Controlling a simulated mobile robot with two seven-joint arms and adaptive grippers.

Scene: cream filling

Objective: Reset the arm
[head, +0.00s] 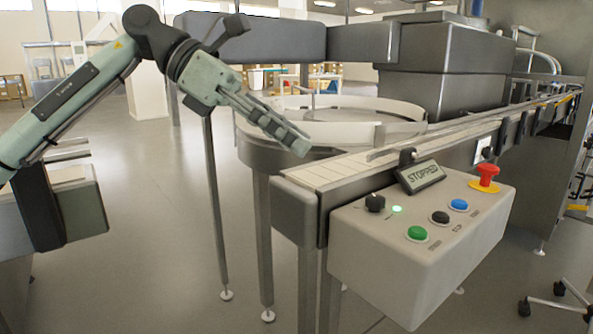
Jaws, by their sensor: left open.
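My left arm comes in from the left, raised, and its left gripper (288,139) points down and to the right. The gripper is empty and appears in front of the rim of the round turntable, left of the control box. From this side its fingers overlap, so the gap between them hardly shows. No other arm or gripper is in view.
A conveyor (345,172) runs from front centre to the back right, beside a round turntable (345,133). A grey control box (400,255) on its near side has several buttons, a red emergency stop (487,175) and a display (421,176) reading STOPPED.

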